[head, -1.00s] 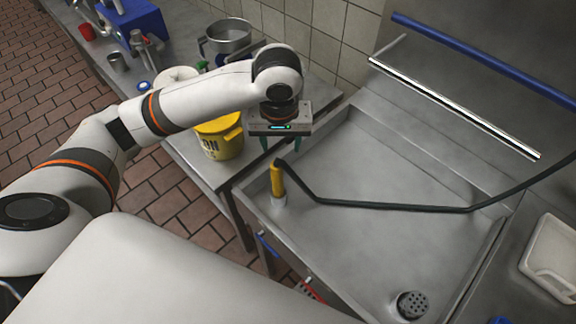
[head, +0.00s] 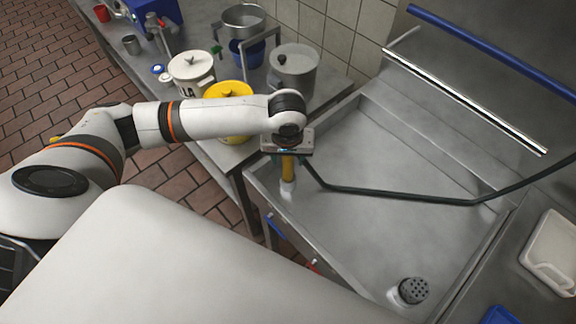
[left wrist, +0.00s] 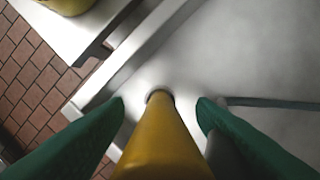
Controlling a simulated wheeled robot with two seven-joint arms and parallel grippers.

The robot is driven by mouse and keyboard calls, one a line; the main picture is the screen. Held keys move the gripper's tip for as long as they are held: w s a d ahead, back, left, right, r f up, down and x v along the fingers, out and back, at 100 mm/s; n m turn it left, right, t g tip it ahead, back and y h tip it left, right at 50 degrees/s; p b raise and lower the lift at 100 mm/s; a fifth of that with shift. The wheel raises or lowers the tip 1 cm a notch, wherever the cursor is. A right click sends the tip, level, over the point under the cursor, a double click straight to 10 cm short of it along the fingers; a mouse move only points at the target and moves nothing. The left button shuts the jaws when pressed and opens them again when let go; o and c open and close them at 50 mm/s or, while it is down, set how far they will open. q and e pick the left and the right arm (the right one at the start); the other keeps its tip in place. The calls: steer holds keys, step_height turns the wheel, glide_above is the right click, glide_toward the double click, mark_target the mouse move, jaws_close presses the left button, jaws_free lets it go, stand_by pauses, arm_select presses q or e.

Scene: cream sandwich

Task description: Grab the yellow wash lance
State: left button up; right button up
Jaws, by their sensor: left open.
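The yellow wash lance (head: 288,168) stands upright near the left corner of the steel sink (head: 375,250), with its pale lower end toward the sink floor. A dark hose runs from its top to the right. My left gripper (head: 287,160) is over the lance's upper part. In the left wrist view the lance (left wrist: 160,145) lies between the two green fingers (left wrist: 160,108), with a gap visible on both sides near the fingertips. The gripper is open around the lance. The lance's top is hidden by the gripper in the head view. My right gripper is not in view.
The dark hose (head: 400,194) crosses the sink. A yellow bucket (head: 229,97), a white pot (head: 192,70) and a steel pot (head: 294,68) stand on the table at the back left. A steel strainer (head: 413,290) is at the sink's front. A white container (head: 552,250) lies at the right.

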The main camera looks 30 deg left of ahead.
arm_select(q)
jaws_close()
